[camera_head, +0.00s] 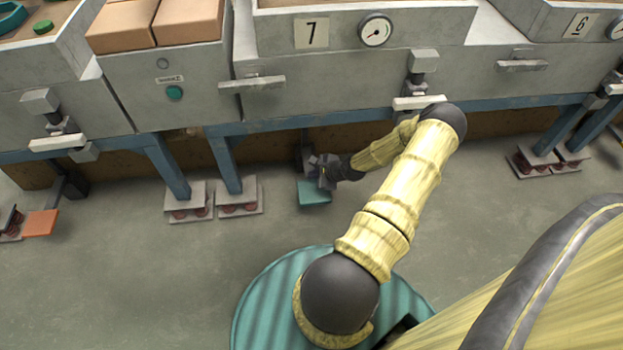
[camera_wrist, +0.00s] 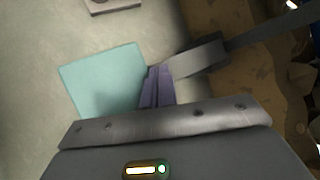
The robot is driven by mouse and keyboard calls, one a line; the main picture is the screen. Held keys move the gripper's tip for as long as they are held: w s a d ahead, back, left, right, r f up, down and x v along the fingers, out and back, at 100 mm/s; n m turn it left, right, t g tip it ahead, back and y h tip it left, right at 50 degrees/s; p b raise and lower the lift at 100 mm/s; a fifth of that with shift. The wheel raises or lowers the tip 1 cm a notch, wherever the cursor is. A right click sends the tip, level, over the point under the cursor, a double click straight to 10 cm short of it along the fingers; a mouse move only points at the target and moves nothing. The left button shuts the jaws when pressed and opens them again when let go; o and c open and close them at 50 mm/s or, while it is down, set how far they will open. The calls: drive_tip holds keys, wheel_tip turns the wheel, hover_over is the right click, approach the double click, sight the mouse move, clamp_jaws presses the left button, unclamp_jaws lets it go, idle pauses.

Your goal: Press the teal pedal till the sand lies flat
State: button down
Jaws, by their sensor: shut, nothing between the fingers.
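The teal pedal (camera_head: 313,194) is a flat plate low over the floor under the bench marked 7. It also shows in the wrist view (camera_wrist: 103,82), left of the fingers, joined to a grey metal lever (camera_wrist: 200,56). My gripper (camera_head: 322,178) is shut and empty, with its fingertips (camera_wrist: 155,70) over the pedal's edge nearest the lever. I cannot tell whether the fingertips touch the plate. My arm reaches down to it from the right.
An orange pedal (camera_head: 41,223) lies far left. Blue bench legs (camera_head: 226,165) on sprung feet (camera_head: 239,198) stand left of the teal pedal. The bench (camera_head: 290,88) with a gauge (camera_head: 376,31) overhangs it. The floor in front is clear.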

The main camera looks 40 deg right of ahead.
sight(315, 181)
drive_tip(key=shift+s+f+b, duration=0.15)
drive_tip(key=shift+f+b, duration=0.95)
drive_tip(key=shift+f, duration=0.9)
idle(2.0)
drive_tip(key=shift+s+a+f+b, duration=0.1)
drive_tip(key=shift+f+b, duration=0.1)
drive_tip(key=shift+f, duration=0.2)
drive_tip(key=shift+s+a+f+b, duration=0.1)
drive_tip(key=shift+f+b, duration=0.05)
drive_tip(key=shift+f, duration=0.2)
idle(0.8)
drive_tip(key=shift+r+p, duration=2.25)
drive_tip(key=shift+r, duration=0.45)
drive_tip(key=shift+w+d+r, duration=0.1)
drive_tip(key=shift+w+r, duration=0.15)
drive_tip(key=shift+r, duration=0.1)
drive_tip(key=shift+w+d+r+p, duration=0.15)
drive_tip(key=shift+r+p, duration=2.2)
drive_tip(key=shift+r, duration=0.2)
